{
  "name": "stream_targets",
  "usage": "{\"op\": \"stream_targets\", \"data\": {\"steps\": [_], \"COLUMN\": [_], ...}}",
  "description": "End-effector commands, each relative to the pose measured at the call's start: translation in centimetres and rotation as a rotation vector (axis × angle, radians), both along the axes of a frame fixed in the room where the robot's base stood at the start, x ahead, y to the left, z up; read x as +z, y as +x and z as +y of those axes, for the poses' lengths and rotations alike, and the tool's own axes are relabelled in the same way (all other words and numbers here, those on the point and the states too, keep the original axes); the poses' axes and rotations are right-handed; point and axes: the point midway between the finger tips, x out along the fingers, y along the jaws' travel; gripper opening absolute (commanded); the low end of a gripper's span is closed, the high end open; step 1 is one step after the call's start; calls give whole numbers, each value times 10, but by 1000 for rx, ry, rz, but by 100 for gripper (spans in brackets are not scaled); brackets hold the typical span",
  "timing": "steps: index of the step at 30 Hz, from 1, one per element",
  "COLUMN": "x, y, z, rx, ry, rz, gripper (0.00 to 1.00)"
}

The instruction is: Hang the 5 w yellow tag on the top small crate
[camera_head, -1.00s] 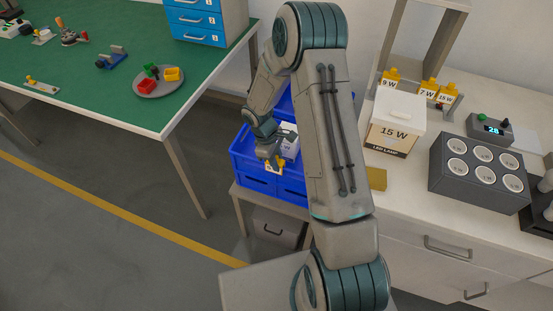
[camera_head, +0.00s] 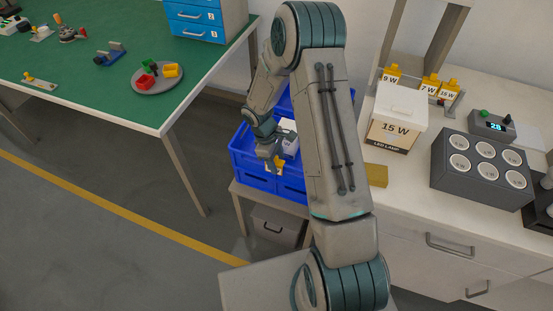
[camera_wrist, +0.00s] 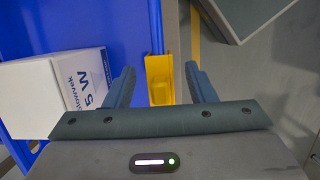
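The yellow tag (camera_head: 279,160) is at the front rim of the top small blue crate (camera_head: 243,153). In the wrist view the tag (camera_wrist: 159,80) stands between my fingers at the crate's rim (camera_wrist: 155,28), with a gap visible on each side. My gripper (camera_wrist: 160,76) is open around it. In the head view my gripper (camera_head: 272,155) is just above the crate front. A white box (camera_head: 289,142) sits in the crate; its "5 W" print shows in the wrist view (camera_wrist: 84,82). The tag's writing is not readable, and its contact with the rim is unclear.
Yellow tags marked 9 W (camera_head: 391,76), 7 W (camera_head: 430,87) and 15 W (camera_head: 449,92) hang on a rack on the right bench. A 15 W lamp box (camera_head: 394,131) and a socket block (camera_head: 482,169) stand there. A green table (camera_head: 110,97) is left.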

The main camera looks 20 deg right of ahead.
Motion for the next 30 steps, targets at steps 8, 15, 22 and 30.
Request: {"op": "stream_targets", "data": {"steps": [8,15,22,30], "x": [22,75,116,133], "y": [5,13,19,21], "z": [5,17,27,30], "rx": [-1,-2,1,0], "ry": [0,0,0,0], "rz": [-5,-7,-4,0], "gripper": [50,50,50,50]}}
